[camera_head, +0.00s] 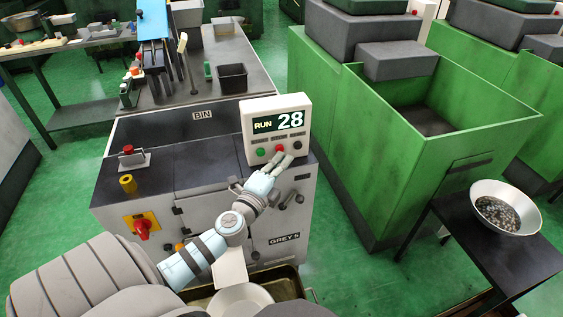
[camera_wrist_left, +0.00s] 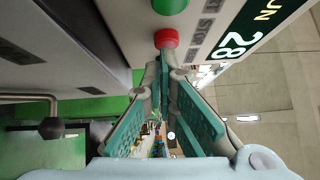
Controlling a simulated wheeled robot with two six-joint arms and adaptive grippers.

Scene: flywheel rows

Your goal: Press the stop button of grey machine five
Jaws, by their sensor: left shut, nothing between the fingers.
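The grey machine (camera_head: 185,150) has a "GREY" label whose digit is small and hard to read. Its white control box (camera_head: 248,137) displays "RUN 28". A green button (camera_head: 260,152) and a red button (camera_head: 280,149) sit below the display. In the left wrist view the red button (camera_wrist_left: 166,39) is just beyond my fingertips, with the green button (camera_wrist_left: 170,6) past it. My left gripper (camera_head: 284,159) is shut and empty, its tips right at the red button; I cannot tell whether they touch it. It also shows in the wrist view (camera_wrist_left: 164,62). My right gripper is not in view.
A green machine (camera_head: 335,125) stands to the right. A black table (camera_head: 480,255) holds a bowl of small parts (camera_head: 505,213).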

